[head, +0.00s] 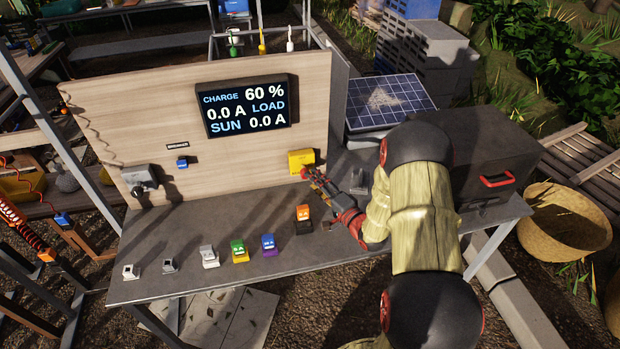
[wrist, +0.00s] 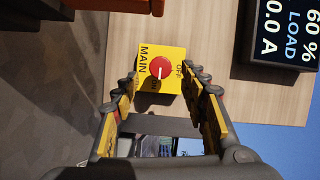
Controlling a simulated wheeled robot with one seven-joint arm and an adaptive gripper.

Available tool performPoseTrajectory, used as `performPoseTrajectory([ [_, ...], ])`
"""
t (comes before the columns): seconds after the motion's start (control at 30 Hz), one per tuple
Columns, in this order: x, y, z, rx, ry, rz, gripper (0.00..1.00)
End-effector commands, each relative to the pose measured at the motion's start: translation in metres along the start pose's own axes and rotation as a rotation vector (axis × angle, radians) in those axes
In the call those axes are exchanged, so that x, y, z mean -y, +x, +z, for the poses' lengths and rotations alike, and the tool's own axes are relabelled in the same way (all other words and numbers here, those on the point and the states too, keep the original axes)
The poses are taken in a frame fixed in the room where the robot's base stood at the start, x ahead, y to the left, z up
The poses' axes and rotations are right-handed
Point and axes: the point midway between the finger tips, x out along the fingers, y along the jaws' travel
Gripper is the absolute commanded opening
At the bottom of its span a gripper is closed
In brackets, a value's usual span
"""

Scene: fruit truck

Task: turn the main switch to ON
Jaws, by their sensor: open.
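The main switch is a yellow box (head: 301,160) low on the right of the wooden board. In the wrist view its yellow face (wrist: 173,54) carries a round red knob (wrist: 159,67) and the words MAIN, OFF and ON. A pale mark on the knob points toward the picture's bottom, near the partly shadowed ON lettering. My gripper (head: 309,174) is right in front of the box. In the wrist view my gripper (wrist: 162,77) is open, with one finger on each side of the knob and a gap to both. Whether the tips touch the box cannot be told.
A display (head: 245,105) reads charge 60 %, load 0.0 A and sun 0.0 A. A small blue breaker (head: 182,162) and a grey box (head: 139,180) are on the board. Several coloured connectors stand along the table (head: 330,257). A dark case (head: 492,150) stands at right.

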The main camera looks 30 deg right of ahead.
Motion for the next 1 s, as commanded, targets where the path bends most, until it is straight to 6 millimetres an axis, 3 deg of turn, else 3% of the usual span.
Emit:
performPoseTrajectory([
  [0.2,0.0,-0.046,-0.002,-0.005,0.001,0.002,0.44],
  [0.4,-0.001,-0.072,-0.001,-0.003,0.002,0.002,0.44],
  [1.0,0.0,-0.081,0.0,0.0,0.001,0.0,0.44],
])
